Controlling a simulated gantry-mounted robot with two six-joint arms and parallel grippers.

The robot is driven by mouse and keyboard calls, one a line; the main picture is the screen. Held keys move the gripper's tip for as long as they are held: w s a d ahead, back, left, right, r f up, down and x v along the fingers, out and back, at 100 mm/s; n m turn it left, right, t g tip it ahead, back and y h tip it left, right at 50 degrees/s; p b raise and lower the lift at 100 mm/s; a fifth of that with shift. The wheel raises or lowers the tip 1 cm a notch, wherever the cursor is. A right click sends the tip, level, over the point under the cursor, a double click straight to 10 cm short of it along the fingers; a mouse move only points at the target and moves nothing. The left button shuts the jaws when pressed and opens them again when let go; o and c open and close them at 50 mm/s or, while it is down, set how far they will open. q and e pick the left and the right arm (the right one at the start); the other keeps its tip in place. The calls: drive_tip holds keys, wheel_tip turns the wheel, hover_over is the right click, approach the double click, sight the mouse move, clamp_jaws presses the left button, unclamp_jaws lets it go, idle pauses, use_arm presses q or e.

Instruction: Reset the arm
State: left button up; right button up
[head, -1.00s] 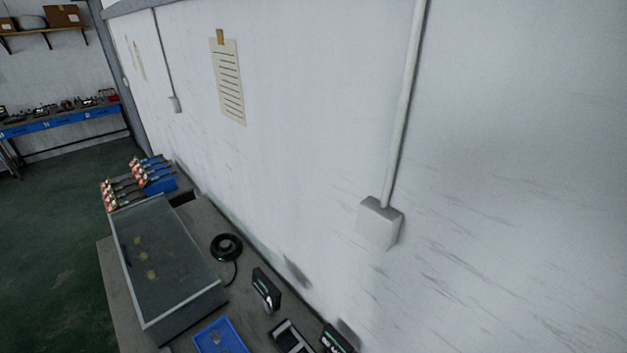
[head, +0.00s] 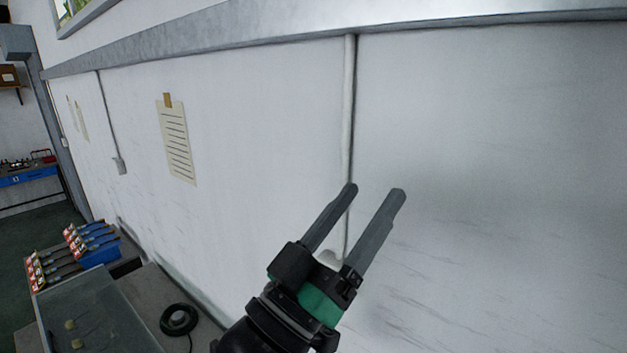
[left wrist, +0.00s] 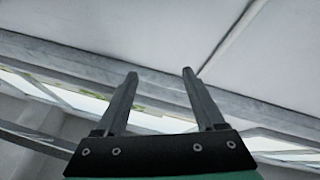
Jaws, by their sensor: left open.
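My left gripper (head: 375,190) rises from the bottom of the head view, its two dark fingers spread apart and pointing up and to the right. Nothing is between the fingers. It is in front of the bare white wall and hides part of the wall conduit and its box. The left wrist view also shows the left gripper (left wrist: 160,74) open and empty, with the ceiling and window frames beyond its fingers. My right gripper is not in view.
The grey-topped case (head: 90,318) stands on the bench at the lower left, with blue racks (head: 98,252) of red-ended parts behind it. A black coil (head: 179,320) lies beside it. A paper notice (head: 176,145) hangs on the wall. The space around the gripper looks clear.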

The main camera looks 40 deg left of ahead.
use_arm(q)
drive_tip(key=s+r+m+t+h, duration=0.1)
drive_tip(key=s+r+m+t, duration=0.2)
drive_tip(key=s+r, duration=0.5)
drive_tip(key=shift+s+d+r, duration=0.2)
drive_tip(key=shift+s+d, duration=0.05)
drive_tip(key=shift+s, duration=0.2)
idle(0.4)
